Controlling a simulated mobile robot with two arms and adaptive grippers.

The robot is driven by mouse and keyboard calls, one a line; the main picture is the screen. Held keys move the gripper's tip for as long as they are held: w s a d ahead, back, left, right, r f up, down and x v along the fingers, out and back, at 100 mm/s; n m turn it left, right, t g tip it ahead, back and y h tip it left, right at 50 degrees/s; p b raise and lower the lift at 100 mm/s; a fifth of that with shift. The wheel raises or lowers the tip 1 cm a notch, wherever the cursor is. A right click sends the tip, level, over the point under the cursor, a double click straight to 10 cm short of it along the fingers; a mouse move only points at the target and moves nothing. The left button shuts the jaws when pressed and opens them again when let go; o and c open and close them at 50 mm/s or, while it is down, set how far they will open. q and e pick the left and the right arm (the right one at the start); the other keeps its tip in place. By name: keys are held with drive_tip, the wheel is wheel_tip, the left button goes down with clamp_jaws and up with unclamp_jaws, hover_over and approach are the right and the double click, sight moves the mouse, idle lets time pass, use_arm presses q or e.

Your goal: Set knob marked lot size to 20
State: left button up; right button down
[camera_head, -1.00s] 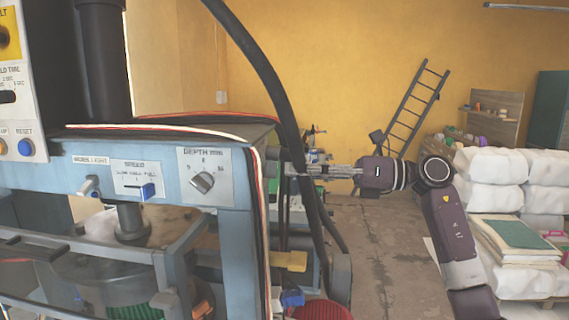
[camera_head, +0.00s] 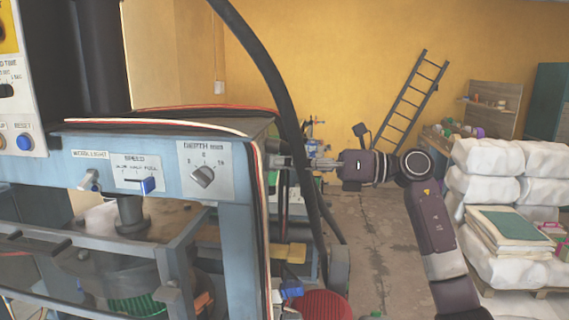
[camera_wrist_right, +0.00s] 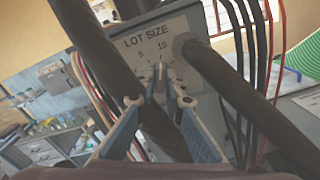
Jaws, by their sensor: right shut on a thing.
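The lot size knob (camera_wrist_right: 159,82) shows in the right wrist view on a pale plate (camera_wrist_right: 152,38) lettered LOT SIZE, with the marks 5 and 10 legible. Its upper end points up the plate, close to the 10; the exact setting is hard to read. No 20 mark is visible; a dark hose covers part of the plate's right side. My right gripper (camera_wrist_right: 159,101) is shut on the knob, one fingertip on each side. In the head view my right gripper (camera_head: 284,162) reaches the press's right side, where the knob is hidden. My left gripper is out of view.
Thick dark hoses (camera_head: 276,84) and thin cables run close around my right gripper. The press front (camera_head: 235,190) carries a depth knob (camera_head: 203,175) and a speed slider (camera_head: 148,185). White sacks (camera_head: 505,160) stand at the right, with open floor between.

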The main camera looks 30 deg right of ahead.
drive_tip(key=shift+m, duration=0.3)
drive_tip(key=m+p, duration=0.4)
drive_tip(key=m, duration=0.4)
drive_tip(key=shift+w+m, duration=0.1)
drive_tip(key=shift+m, duration=0.2)
idle(0.4)
drive_tip(key=c, duration=2)
unclamp_jaws()
drive_tip(key=shift+d+f, duration=0.1)
